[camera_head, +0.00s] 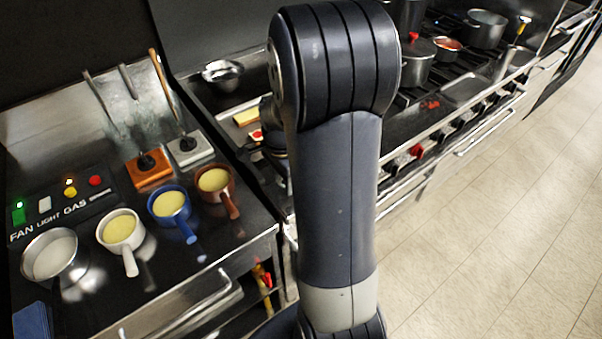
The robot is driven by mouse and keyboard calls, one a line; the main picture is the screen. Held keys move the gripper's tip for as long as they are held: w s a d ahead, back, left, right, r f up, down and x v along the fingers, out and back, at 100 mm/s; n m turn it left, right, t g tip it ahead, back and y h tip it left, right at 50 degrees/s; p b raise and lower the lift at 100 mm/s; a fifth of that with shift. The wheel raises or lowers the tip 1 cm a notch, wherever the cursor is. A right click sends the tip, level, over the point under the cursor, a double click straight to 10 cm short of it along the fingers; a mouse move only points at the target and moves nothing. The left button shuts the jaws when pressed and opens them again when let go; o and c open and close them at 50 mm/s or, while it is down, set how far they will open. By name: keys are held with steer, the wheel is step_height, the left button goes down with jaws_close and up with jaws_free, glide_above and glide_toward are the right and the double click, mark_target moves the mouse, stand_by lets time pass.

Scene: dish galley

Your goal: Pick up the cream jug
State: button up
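A cream-white jug (121,234) with a straight handle stands upright on the dark counter at the left, with pale yellow contents. Its handle points toward the front edge of the counter. It is in a row between a steel pan (53,256) on its left and a blue jug (172,210) on its right. A brown jug (215,187) stands farther right in the same row. My arm fills the middle of the view, to the right of the jugs. My gripper is not visible, so its opening cannot be seen.
A panel with FAN, LIGHT and GAS buttons (70,204) lies behind the jugs. An orange block (148,170) and a white block (190,150) with dark knobs stand behind them. A stove with pots (416,66) is at the right; the tiled floor is clear.

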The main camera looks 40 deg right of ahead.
steer(key=shift+c, duration=0.3)
jaws_close()
stand_by(0.4)
